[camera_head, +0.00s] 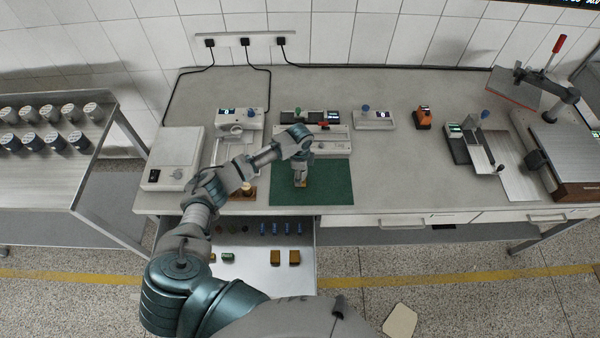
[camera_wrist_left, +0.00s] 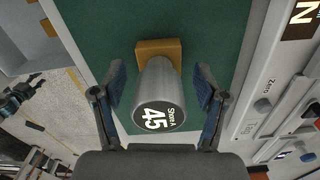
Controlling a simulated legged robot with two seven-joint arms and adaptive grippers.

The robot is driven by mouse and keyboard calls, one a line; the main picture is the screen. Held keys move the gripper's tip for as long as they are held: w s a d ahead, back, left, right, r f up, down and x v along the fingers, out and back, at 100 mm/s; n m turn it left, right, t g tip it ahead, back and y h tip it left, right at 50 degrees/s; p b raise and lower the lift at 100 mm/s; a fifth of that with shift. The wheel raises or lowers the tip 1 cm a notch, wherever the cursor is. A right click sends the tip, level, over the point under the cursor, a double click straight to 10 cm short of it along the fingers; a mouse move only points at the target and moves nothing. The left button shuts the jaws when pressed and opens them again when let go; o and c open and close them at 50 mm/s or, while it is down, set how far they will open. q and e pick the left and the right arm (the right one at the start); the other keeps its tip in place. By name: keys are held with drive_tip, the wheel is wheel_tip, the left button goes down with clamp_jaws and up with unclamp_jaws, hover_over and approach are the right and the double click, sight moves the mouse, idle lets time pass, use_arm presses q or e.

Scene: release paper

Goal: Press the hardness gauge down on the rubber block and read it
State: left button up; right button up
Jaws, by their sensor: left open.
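The hardness gauge (camera_wrist_left: 158,92) is a grey metal cylinder whose round black face reads "Shore A 45". It stands on the orange-brown rubber block (camera_wrist_left: 150,48), which lies on a green mat (camera_head: 335,185). My left gripper (camera_head: 300,172) is over the mat. In the wrist view its two fingers (camera_wrist_left: 160,88) are open on either side of the gauge, with gaps visible. In the head view the gripper hides most of the gauge, and only a bit of the block (camera_head: 300,184) shows. A dark part at the wrist view's left edge may be my right gripper (camera_wrist_left: 18,97); its state is unclear.
Several instruments stand behind the mat, including a long device (camera_head: 335,140). A white box (camera_head: 172,158) is at the left. An open drawer (camera_head: 262,277) below holds small blocks and blue pieces. The bench (camera_head: 400,175) right of the mat is clear.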

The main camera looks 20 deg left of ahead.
use_arm(q)
wheel_tip(320, 180, up, 12)
drive_tip(key=shift+w+f, duration=0.1)
drive_tip(key=shift+f, duration=0.05)
idle(0.3)
